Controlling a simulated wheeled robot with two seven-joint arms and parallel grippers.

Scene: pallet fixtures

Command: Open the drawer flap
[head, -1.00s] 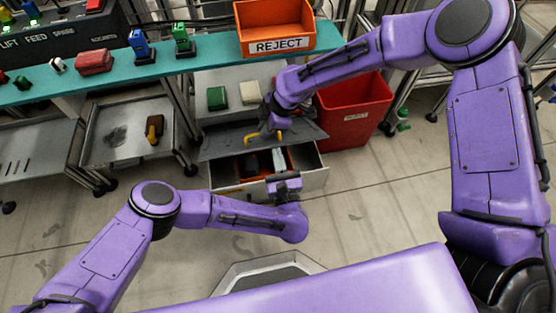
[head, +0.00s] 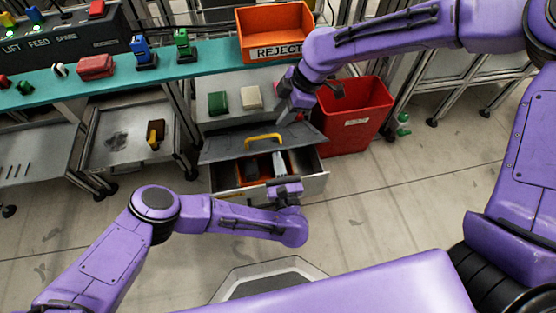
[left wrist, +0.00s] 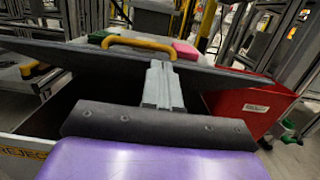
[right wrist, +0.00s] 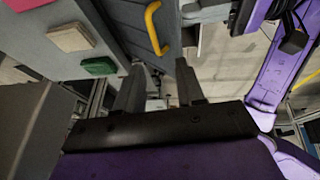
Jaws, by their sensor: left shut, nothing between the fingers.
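The grey drawer flap (head: 225,147) is tilted up above the pulled-out drawer (head: 316,186), with its yellow handle (head: 263,139) on the upper face. Orange and dark compartments show inside the drawer. My left gripper (head: 279,158) is shut and empty above the drawer, at the flap's near edge. In the left wrist view its fingers (left wrist: 159,68) stand in front of the flap (left wrist: 225,82); I cannot tell if they touch it. My right gripper (head: 289,117) is open and empty above the flap's right part. The right wrist view shows its spread fingers (right wrist: 159,66) and the handle (right wrist: 155,28) beyond, apart.
A green block (head: 217,102) and a pale block (head: 251,97) lie on the shelf behind the flap. A red bin (head: 352,118) stands right of the drawer. An orange REJECT bin (head: 275,28) sits on the teal shelf (head: 210,55). The floor in front is clear.

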